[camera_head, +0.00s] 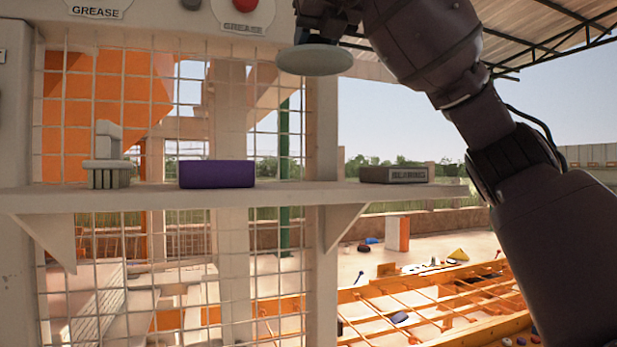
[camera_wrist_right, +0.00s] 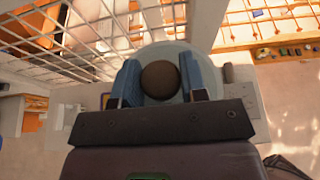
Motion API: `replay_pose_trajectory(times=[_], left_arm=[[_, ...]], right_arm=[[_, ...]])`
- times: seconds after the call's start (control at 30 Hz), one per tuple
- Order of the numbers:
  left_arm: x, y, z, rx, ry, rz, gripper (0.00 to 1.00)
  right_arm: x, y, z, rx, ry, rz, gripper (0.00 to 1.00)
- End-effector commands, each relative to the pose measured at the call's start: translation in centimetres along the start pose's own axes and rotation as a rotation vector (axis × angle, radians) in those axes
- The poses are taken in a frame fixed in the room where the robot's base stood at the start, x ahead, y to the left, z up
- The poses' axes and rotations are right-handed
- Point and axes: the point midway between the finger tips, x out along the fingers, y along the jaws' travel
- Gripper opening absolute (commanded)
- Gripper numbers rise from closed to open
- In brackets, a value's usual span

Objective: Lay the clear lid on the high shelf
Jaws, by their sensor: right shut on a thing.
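The lid (camera_head: 314,60) is a pale grey-green disc, held level in the air above the shelf in the head view. In the right wrist view the lid (camera_wrist_right: 168,54) shows as a pale round plate with a brown knob (camera_wrist_right: 160,80). My right gripper (camera_wrist_right: 160,82) is shut on that knob, with a blue finger on each side. The high shelf (camera_head: 290,196) is a long beige board. The lid hangs well above it, over the stretch between the purple block and the dark box. My left gripper is not in view.
On the shelf stand a grey-beige brush (camera_head: 108,172), a purple block (camera_head: 216,174) and a dark lettered box (camera_head: 394,173). The shelf between the purple block and the box is bare. Wire mesh (camera_head: 170,90) and a post (camera_head: 323,120) stand behind it.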

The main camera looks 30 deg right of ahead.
Motion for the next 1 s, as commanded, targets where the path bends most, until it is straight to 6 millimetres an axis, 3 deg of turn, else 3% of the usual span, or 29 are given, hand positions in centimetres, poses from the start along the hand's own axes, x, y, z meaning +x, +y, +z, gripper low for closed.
replay_pose_trajectory(times=[0.3,0.6,1.0], left_arm=[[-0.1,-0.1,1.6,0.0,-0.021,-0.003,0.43],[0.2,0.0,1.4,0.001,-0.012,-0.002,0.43],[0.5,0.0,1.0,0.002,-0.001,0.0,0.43]], right_arm=[[2.6,-0.1,-6.1,-0.003,0.003,-0.004,0.13],[5.0,-0.1,-11.8,-0.001,0.003,-0.003,0.13],[6.2,-0.1,-14.8,0.0,0.001,-0.002,0.13]])
